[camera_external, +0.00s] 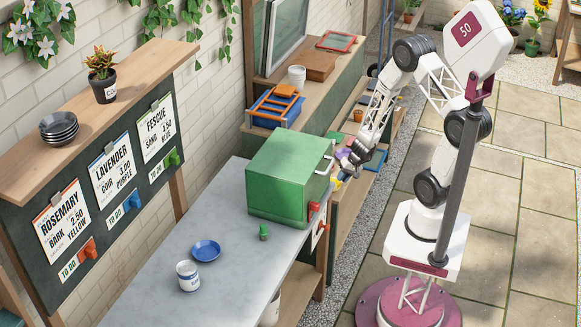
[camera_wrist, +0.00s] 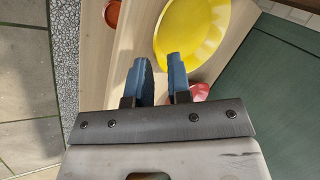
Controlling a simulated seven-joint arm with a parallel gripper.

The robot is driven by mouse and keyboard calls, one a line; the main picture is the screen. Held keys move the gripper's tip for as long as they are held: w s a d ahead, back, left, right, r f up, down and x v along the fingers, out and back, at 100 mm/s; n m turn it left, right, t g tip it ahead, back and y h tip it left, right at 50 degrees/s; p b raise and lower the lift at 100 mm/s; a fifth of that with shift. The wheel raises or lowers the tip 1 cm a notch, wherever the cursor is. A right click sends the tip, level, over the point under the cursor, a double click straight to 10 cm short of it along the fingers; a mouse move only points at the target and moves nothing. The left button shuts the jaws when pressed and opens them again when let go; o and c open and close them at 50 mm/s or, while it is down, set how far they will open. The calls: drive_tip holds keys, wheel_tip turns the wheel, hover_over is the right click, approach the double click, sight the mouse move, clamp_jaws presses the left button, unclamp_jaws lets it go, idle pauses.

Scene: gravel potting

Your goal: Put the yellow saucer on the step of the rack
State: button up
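The yellow saucer (camera_wrist: 193,30) lies in the upper middle of the wrist view, over a light wooden surface. A small yellow patch beside the gripper in the external view may be it, mostly hidden. My gripper (camera_wrist: 158,65) has its two blue fingers apart, with bare wood between the tips. The right finger overlaps the saucer's near-left edge in the picture; whether they touch I cannot tell. In the external view my gripper (camera_external: 350,168) is low at the wooden rack (camera_external: 343,218), right of the green box. I cannot tell which ledge is the step.
A red dish (camera_wrist: 200,91) is partly hidden behind the right finger, and another reddish dish (camera_wrist: 112,13) sits at the top. The green box (camera_external: 285,180) stands on the grey table (camera_external: 215,285) beside the rack. A blue saucer (camera_external: 206,250) and a white tin (camera_external: 188,276) are there too.

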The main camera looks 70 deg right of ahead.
drive_tip(key=shift+v, duration=2.65)
drive_tip(key=a+r+n+g, duration=0.1)
drive_tip(key=a+r+n, duration=0.1)
drive_tip(key=a+r, duration=0.35)
drive_tip(key=w+a+r+n, duration=0.1)
drive_tip(key=a+r+n, duration=0.15)
drive_tip(key=r, duration=0.65)
drive_tip(key=a+r+n+g, duration=0.1)
drive_tip(key=a+r, duration=0.3)
drive_tip(key=r, duration=0.4)
drive_tip(key=s+a+r+n+h, duration=0.1)
drive_tip(key=s+a+r+n, duration=0.1)
drive_tip(key=s+a+r, duration=0.2)
drive_tip(key=s+a+r+n+h, duration=0.2)
drive_tip(key=s+r, duration=0.8)
drive_tip(key=r, duration=0.5)
drive_tip(key=a+n, duration=0.1)
drive_tip(key=a, duration=0.1)
drive_tip(key=shift+s+a+r+h, duration=0.25)
drive_tip(key=shift+h, duration=0.05)
